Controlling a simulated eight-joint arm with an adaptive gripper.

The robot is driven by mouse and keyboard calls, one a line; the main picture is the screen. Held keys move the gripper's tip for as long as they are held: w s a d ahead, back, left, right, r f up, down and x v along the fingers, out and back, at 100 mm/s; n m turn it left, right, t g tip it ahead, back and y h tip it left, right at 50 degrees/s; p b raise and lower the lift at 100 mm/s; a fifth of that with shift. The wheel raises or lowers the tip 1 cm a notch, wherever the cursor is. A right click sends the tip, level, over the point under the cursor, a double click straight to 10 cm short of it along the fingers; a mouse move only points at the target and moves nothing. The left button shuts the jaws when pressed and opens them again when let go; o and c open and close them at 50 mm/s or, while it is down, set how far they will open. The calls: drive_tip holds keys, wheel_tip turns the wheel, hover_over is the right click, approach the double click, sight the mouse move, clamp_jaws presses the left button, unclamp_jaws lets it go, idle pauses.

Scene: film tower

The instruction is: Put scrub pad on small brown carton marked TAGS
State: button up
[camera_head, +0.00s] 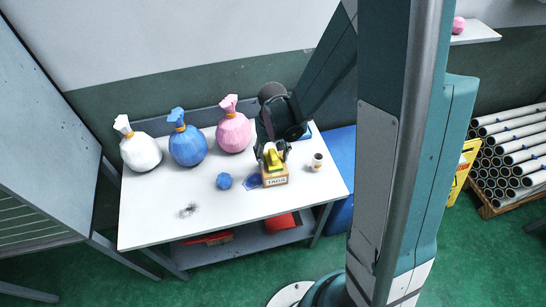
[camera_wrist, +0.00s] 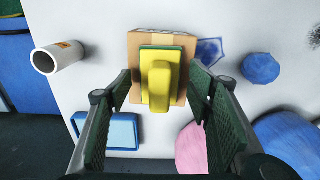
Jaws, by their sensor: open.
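The yellow scrub pad (camera_head: 274,159) with a green base lies on top of the small brown carton marked TAGS (camera_head: 275,180). In the wrist view the pad (camera_wrist: 160,82) sits over the carton (camera_wrist: 150,38), with its raised yellow grip running lengthwise. The carton stands upright on the white table. My gripper (camera_wrist: 160,90) is open, with one finger on each side of the pad; gaps show between the fingers and the yellow grip. In the head view my gripper (camera_head: 272,149) is just above and behind the pad, partly covering it.
A blue lump (camera_head: 224,181), a flat blue piece (camera_head: 253,181) and a wiry tangle (camera_head: 189,210) lie left. White, blue and pink tied bags (camera_head: 234,134) line the back.

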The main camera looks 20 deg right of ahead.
drive_tip(key=shift+r, duration=6)
drive_tip(key=shift+r, duration=0.15)
wheel_tip(320, 180, up, 10)
drive_tip(key=t, duration=0.3)
hover_over(273, 154)
drive_tip(key=s+d, duration=0.2)
drive_tip(key=s, duration=0.3)
drive_tip(key=s+d+r+t, duration=0.3)
drive_tip(key=s+r+t, duration=0.1)
drive_tip(key=s+r, duration=0.4)
drive_tip(key=shift+s, duration=1.4)
